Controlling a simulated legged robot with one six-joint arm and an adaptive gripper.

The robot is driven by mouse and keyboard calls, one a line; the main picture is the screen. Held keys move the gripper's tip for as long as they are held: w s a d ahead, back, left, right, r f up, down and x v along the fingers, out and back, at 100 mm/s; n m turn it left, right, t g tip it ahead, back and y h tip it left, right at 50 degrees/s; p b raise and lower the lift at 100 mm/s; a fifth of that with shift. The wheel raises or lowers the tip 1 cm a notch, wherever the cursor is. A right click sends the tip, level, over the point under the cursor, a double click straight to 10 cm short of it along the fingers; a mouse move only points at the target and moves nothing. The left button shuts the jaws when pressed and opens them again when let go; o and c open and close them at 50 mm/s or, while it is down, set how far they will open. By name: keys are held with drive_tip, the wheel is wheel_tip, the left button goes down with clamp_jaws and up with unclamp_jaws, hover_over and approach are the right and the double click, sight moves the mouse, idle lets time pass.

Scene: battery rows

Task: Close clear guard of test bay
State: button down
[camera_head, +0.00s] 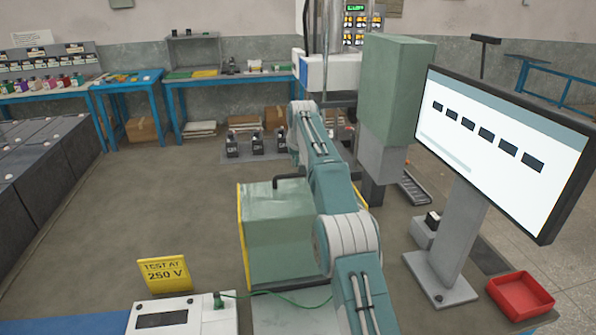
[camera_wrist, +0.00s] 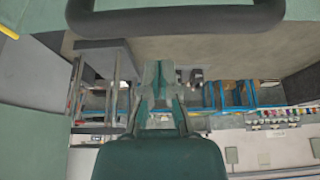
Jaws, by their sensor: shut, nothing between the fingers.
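The test bay's guard (camera_head: 280,235) appears in the head view as a pale green, box-like cover with yellow edges, left of my arm. A dark bar handle (camera_head: 290,182) stands at its upper side, partly hidden by my arm. In the wrist view, a thick dark handle (camera_wrist: 175,22) crosses the top, and a green panel (camera_wrist: 30,115) fills the left side. My gripper (camera_wrist: 158,72) shows in the middle of the wrist view, shut and empty, pointing toward the handle with a gap in the picture. The head view does not show the gripper clearly.
A monitor (camera_head: 500,135) on a grey stand rises at the right, with a red tray (camera_head: 520,295) by its foot. A yellow "TEST AT 250 V" sign (camera_head: 165,273) stands front left, behind a white device (camera_head: 180,317). Open surface lies left of the guard.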

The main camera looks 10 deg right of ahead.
sight(298, 183)
drive_tip(key=shift+x, duration=1.2)
drive_tip(key=shift+s+r, duration=0.1)
drive_tip(key=shift+s, duration=0.05)
drive_tip(key=shift+s, duration=0.1)
drive_tip(key=shift+s+r, duration=0.15)
drive_tip(key=shift+s, duration=0.7)
drive_tip(key=shift+s+r, duration=0.15)
drive_tip(key=shift+s, duration=0.65)
drive_tip(key=shift+s+r, duration=0.1)
drive_tip(key=shift+s, duration=0.05)
